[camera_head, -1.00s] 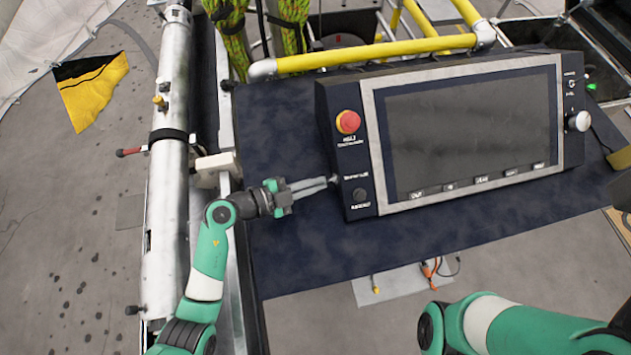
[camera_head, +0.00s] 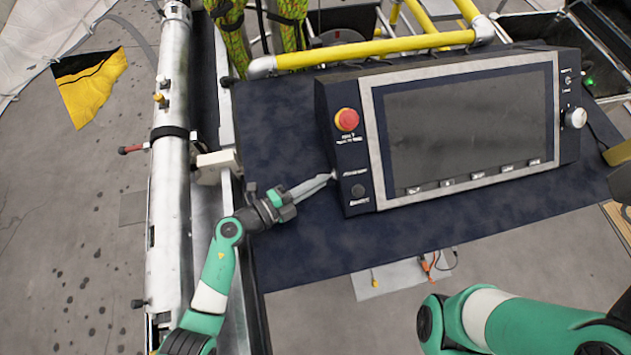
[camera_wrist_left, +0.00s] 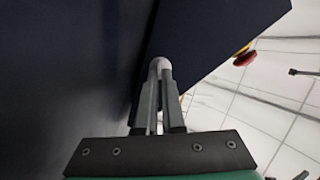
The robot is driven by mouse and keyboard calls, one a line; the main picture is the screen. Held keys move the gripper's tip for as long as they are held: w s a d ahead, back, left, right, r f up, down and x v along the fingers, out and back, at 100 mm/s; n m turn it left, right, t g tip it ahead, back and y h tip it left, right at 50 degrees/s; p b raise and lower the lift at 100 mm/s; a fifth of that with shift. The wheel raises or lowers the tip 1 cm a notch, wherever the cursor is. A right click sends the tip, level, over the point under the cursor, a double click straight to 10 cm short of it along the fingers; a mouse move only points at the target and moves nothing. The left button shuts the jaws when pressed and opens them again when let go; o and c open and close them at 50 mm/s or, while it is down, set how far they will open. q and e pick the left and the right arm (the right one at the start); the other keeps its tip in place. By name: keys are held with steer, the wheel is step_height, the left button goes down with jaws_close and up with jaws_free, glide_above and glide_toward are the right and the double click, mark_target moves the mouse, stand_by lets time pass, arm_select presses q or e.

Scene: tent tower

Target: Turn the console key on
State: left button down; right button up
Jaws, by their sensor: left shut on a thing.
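The console (camera_head: 349,190) is a dark box with a large grey-framed screen (camera_head: 470,130), standing on a dark blue table. Its key (camera_wrist_left: 159,64) shows in the left wrist view as a pale rounded piece at the console's side. In the head view only a small light bit of the key (camera_head: 334,174) shows at the console's left edge. My left gripper (camera_head: 328,178) is shut on the key, its fingers pointing right and slightly up; the fingertips also show in the left wrist view (camera_wrist_left: 160,76). The fingers hide part of the key, so its turn angle cannot be read.
A red emergency button (camera_head: 346,120) sits on the console's front above the key. A white knob (camera_head: 576,118) is on the far right side. A yellow rail (camera_head: 375,50) runs behind. The table (camera_head: 290,240) is bare left of and below the console.

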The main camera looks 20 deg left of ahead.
stand_by(0.3)
arm_select(q)
steer(key=c, duration=1)
jaws_free()
steer(key=p+v, duration=0.2)
steer(key=v, duration=0.8)
steer(key=shift+s+a+p, duration=0.2)
steer(key=shift+a+p, duration=0.05)
steer(key=shift+p, duration=0.1)
steer(key=shift+s+a, duration=0.3)
steer(key=shift+s, duration=0.1)
